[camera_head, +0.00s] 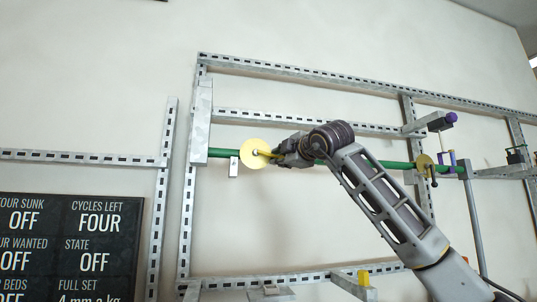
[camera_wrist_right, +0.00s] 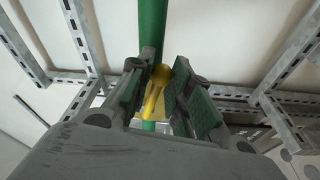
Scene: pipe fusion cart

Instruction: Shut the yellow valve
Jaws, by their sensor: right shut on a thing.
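The yellow valve (camera_head: 250,150) is a round yellow disc with a yellow lever, on a green pipe (camera_head: 224,153) that runs level across the metal frame. Its lever points right in the head view, toward my right gripper (camera_head: 279,155). In the right wrist view the yellow lever (camera_wrist_right: 156,92) lies between the two green-padded fingers of the gripper (camera_wrist_right: 163,98), which is shut on it. The green pipe (camera_wrist_right: 152,30) runs behind it. The fingers hide part of the lever and disc. My left gripper is out of view.
A second round, brass-coloured valve (camera_head: 424,163) with a dark handle sits farther right on the pipe. A purple knob (camera_head: 451,117) is above it. Slotted metal rails (camera_head: 300,73) surround the pipe. A dark status board (camera_head: 70,245) stands at lower left.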

